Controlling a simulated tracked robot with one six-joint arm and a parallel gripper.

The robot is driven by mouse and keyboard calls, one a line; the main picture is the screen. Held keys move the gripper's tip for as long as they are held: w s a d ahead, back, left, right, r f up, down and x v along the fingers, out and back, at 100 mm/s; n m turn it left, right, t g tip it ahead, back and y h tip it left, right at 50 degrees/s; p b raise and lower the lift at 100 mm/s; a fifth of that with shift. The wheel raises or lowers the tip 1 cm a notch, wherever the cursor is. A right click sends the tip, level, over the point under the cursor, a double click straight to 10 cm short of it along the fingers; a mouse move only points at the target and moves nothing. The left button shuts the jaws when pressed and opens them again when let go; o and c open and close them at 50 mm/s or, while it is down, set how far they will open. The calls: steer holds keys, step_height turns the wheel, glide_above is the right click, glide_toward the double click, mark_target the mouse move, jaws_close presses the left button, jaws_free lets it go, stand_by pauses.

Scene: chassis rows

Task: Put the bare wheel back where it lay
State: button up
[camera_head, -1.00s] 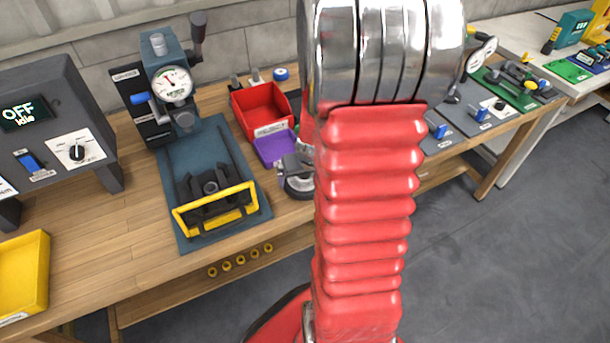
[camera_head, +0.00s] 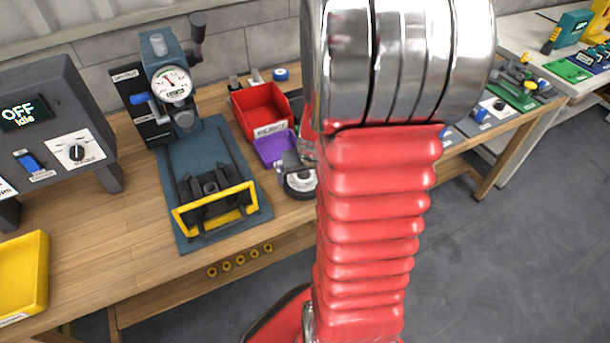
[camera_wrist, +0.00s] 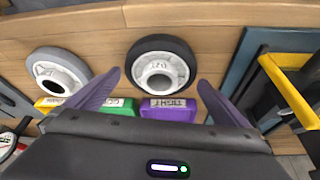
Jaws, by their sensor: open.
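A wheel with a black outer band and a pale hub (camera_wrist: 160,68) lies flat on the wooden bench in the wrist view. It also shows in the head view (camera_head: 300,183), beside my arm. A second wheel with a grey band and pale hub (camera_wrist: 57,72) lies to its left in the wrist view. I cannot tell for sure which one is the bare wheel. My gripper (camera_wrist: 160,80) is open, its two purple-grey fingers spread to either side of the black-banded wheel, with nothing held. Whether the fingers are level with it is unclear.
A purple tray (camera_wrist: 168,112) labelled TIGHT sits close to the black-banded wheel, with a green tray (camera_wrist: 118,107) beside it. The blue press base with its yellow handle (camera_wrist: 290,90) is at the right. A red bin (camera_head: 262,108) stands behind the purple tray.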

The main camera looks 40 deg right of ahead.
steer(key=v, duration=0.9)
steer(key=shift+r, duration=0.25)
steer(key=shift+s, duration=0.1)
stand_by(0.3)
steer(key=s+a+r+n, duration=0.2)
steer(key=a+r, duration=0.2)
steer(key=a, duration=0.4)
steer(key=s+a+r+n+t+y, duration=0.1)
steer(key=a+r, duration=0.3)
steer(key=a, duration=0.4)
steer(key=s+a+r+n+y, duration=0.1)
steer(key=s+a+r+n, duration=0.1)
steer(key=a+r, duration=0.3)
steer(key=a, duration=0.3)
steer(key=shift+s+a+n+t, duration=0.3)
steer(key=shift+s+a, duration=0.05)
steer(key=shift+a, duration=0.05)
steer(key=shift+d, duration=0.1)
